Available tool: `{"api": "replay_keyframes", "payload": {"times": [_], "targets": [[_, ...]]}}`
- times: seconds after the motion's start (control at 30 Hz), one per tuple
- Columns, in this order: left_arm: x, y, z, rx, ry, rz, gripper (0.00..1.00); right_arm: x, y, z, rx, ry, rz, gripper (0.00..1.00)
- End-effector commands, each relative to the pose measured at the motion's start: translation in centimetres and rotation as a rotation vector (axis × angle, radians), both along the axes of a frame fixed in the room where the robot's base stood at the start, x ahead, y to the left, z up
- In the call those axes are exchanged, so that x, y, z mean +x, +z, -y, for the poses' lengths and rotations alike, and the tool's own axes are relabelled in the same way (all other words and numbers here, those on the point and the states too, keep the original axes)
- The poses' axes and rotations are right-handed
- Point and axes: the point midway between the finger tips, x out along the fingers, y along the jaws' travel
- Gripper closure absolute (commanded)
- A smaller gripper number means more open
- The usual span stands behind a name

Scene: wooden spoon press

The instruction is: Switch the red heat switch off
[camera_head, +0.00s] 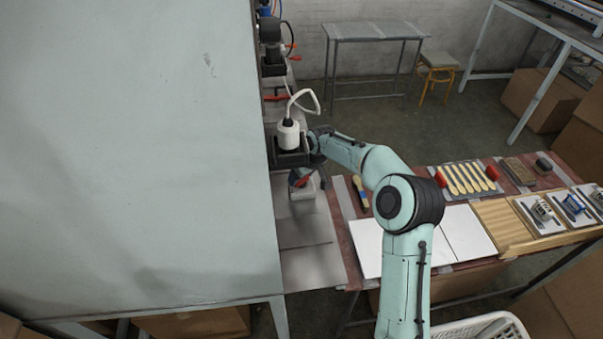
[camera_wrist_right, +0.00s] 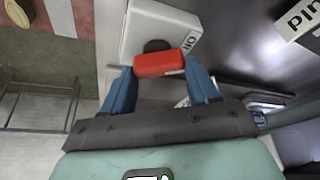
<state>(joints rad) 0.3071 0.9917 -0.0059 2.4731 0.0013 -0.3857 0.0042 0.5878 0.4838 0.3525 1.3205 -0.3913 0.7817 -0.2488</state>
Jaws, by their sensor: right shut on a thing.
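The red heat switch (camera_wrist_right: 160,64) is a red lever on a dark round pivot, mounted on a white box (camera_wrist_right: 150,24). Dark letters stand near the edge of the box in the right wrist view, and I cannot read them surely. My right gripper (camera_wrist_right: 162,78) has its blue fingers on both sides of the red lever and is shut on it. In the head view the gripper (camera_head: 311,180) is at the white box (camera_head: 303,193) on the grey bench, mostly hidden by the machine and arm. My left gripper is not in view.
A large grey panel (camera_head: 130,150) fills the left side. A white cylindrical unit with a hose (camera_head: 288,135) stands just behind the gripper. To the right, a table holds white sheets (camera_head: 465,232), several wooden spoon blanks (camera_head: 465,179) and small tools. A white basket (camera_head: 485,328) is at the bottom.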

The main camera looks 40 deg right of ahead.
Motion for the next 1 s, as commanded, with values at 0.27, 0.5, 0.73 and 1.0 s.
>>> {"api": "replay_keyframes", "payload": {"times": [0.27, 0.5, 0.73, 1.0], "targets": [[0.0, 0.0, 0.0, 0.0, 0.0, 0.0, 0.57, 0.1, 0.2, 0.1, -0.005, 0.01, 0.005, 0.71], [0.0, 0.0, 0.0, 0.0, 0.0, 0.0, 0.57, 0.1, 0.1, 0.0, -0.004, 0.009, 0.004, 0.15], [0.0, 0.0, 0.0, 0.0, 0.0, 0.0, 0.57, 0.0, 0.1, 0.0, -0.002, 0.009, 0.002, 0.15], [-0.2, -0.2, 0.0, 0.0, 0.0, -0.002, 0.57, -1.0, 2.5, 0.1, -0.005, 0.007, 0.005, 0.15]]}}
